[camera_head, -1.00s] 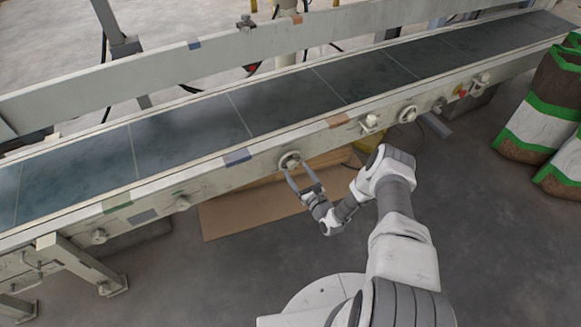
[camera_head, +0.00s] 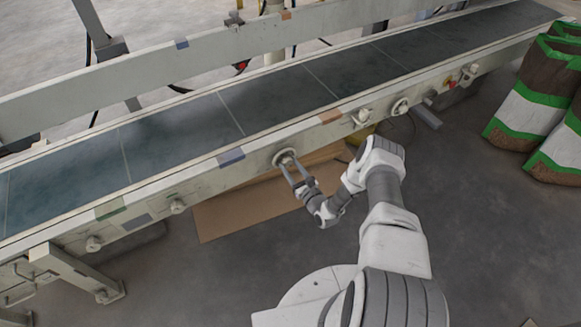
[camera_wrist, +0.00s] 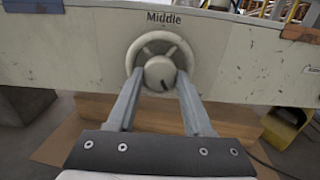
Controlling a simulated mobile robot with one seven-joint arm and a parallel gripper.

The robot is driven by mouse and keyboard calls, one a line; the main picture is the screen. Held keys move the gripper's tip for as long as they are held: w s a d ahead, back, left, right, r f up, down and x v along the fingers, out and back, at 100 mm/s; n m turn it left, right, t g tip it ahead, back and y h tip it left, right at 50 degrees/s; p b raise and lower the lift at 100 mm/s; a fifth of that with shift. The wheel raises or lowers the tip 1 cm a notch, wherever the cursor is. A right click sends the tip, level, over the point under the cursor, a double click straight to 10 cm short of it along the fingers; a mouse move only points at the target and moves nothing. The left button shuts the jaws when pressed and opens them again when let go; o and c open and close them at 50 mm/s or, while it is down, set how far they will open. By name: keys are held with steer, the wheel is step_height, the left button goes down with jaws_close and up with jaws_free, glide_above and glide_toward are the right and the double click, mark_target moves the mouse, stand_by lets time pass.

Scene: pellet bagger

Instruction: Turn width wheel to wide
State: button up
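The width wheel (camera_wrist: 146,44) is a pale round handwheel with spokes and a knob-like hub (camera_wrist: 160,72) on the conveyor's side rail. The word "Middle" is printed just above it. A short dark mark shows low on the hub. In the head view the wheel (camera_head: 284,156) sits near the middle of the rail. My gripper (camera_wrist: 160,78) reaches it from the front. Its two fingers lie on either side of the hub, inside the rim, and appear to touch the hub. The fingers hide the lower part of the rim.
The dark conveyor belt (camera_head: 175,133) runs behind the rail. Other knobs are on the same rail, including one at the left (camera_head: 177,206) and one at the right (camera_head: 400,106). Cardboard (camera_head: 240,212) lies on the floor below. Filled bags (camera_head: 535,108) stand at the right.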

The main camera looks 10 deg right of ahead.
jaws_close()
